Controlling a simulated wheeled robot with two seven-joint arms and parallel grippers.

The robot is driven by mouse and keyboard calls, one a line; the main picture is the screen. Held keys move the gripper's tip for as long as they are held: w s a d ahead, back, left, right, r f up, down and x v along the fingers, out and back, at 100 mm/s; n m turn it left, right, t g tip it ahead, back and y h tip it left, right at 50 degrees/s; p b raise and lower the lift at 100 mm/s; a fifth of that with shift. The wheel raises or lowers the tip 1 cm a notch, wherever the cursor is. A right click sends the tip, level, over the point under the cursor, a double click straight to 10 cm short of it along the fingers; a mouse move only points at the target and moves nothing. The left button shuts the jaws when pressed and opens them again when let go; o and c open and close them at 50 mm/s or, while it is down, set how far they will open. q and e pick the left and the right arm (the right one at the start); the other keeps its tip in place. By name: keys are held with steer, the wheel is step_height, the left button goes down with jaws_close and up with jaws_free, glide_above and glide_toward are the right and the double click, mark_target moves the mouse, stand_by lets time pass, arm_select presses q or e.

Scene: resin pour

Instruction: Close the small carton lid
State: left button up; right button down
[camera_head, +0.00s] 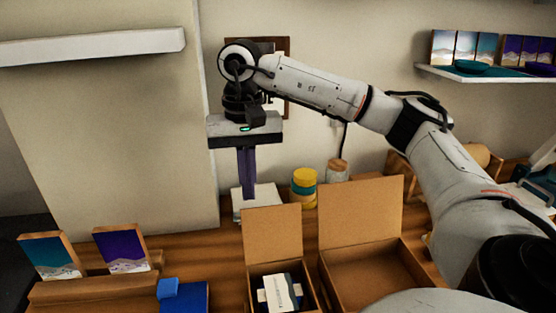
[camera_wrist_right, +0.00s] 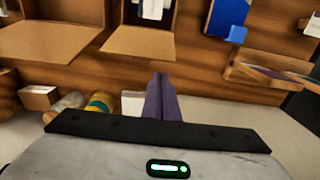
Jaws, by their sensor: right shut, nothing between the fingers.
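The small carton (camera_head: 308,290) stands open on the table with its brown lid (camera_head: 273,235) raised upright at the back. A white packet (camera_head: 282,291) with a dark print lies inside it. My right gripper (camera_head: 247,196) points down with its purple-grey fingers shut and empty. In the picture it is just above the lid's top left corner, apart from it, and seems to be behind the lid. In the right wrist view the shut fingers (camera_wrist_right: 160,98) show below the lid (camera_wrist_right: 140,42), with clear table between them. My left gripper is not in view.
A larger open carton (camera_head: 375,270) stands close on the right, its lid (camera_head: 360,211) also raised. Behind are a white block (camera_head: 262,201) and a yellow-teal jar (camera_head: 304,188). Framed pictures (camera_head: 122,249) and a blue item (camera_head: 184,295) are at left. A wall shelf (camera_head: 95,46) juts out upper left.

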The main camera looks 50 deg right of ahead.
steer(key=shift+f+b, duration=2.1)
steer(key=shift+f, duration=1.2)
